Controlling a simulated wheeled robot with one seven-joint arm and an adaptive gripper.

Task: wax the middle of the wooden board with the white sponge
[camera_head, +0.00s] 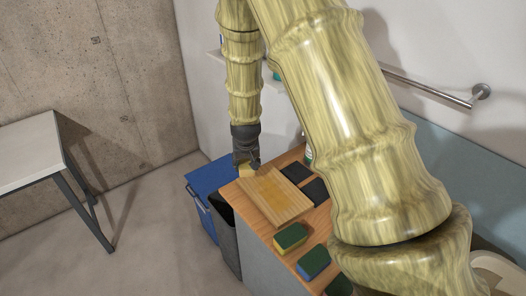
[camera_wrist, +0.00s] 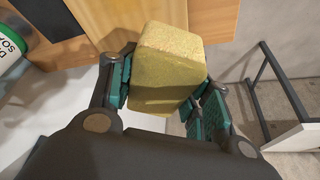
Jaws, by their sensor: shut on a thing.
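My gripper (camera_head: 245,163) points down over the far left edge of the wooden board. It is shut on a pale yellow sponge (camera_wrist: 167,70), which sits between the two teal finger pads in the wrist view; no white sponge shows. A small part of this sponge (camera_head: 247,172) shows below the fingers in the head view. The wooden board (camera_head: 285,208) lies flat on the wooden counter, with a slightly yellower patch in its middle. The board also shows at the top of the wrist view (camera_wrist: 215,20), partly hidden by the sponge. I cannot tell whether the sponge touches the board.
A yellow-green sponge (camera_head: 291,238) and a blue-green sponge (camera_head: 313,262) lie in front of the board. Two black pads (camera_head: 297,172) lie behind it. A labelled bottle (camera_wrist: 12,45) stands nearby. A blue bin (camera_head: 204,188) and dark bin (camera_head: 226,228) stand left of the counter.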

